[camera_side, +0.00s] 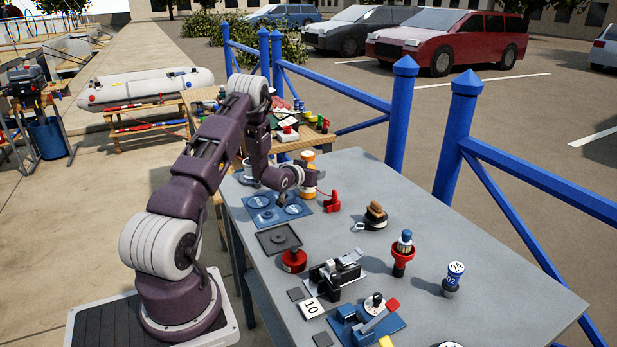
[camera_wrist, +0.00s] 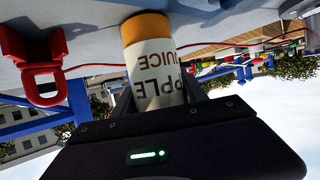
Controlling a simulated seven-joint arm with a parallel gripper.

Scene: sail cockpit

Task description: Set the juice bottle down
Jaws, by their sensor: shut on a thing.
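The juice bottle (camera_side: 308,166) is orange with a white label and stands upright at the far end of the grey table, between the fingers of my gripper (camera_side: 297,182). In the wrist view, which is upside down, the bottle (camera_wrist: 158,62) shows its "APPLE JUICE" label and an orange lower end close to the table surface. My gripper (camera_wrist: 150,98) is shut on it, with dark fingers on both sides. I cannot tell whether the bottle's base touches the table. A blue plate (camera_side: 264,217) with two round places lies just in front.
A red fitting (camera_side: 332,203) stands close to the bottle; it also shows in the wrist view (camera_wrist: 40,70). A dark square tray (camera_side: 265,240), a red round item (camera_side: 293,262) and a brown-topped item (camera_side: 376,214) are nearer. Blue railing (camera_side: 400,115) runs behind the table.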

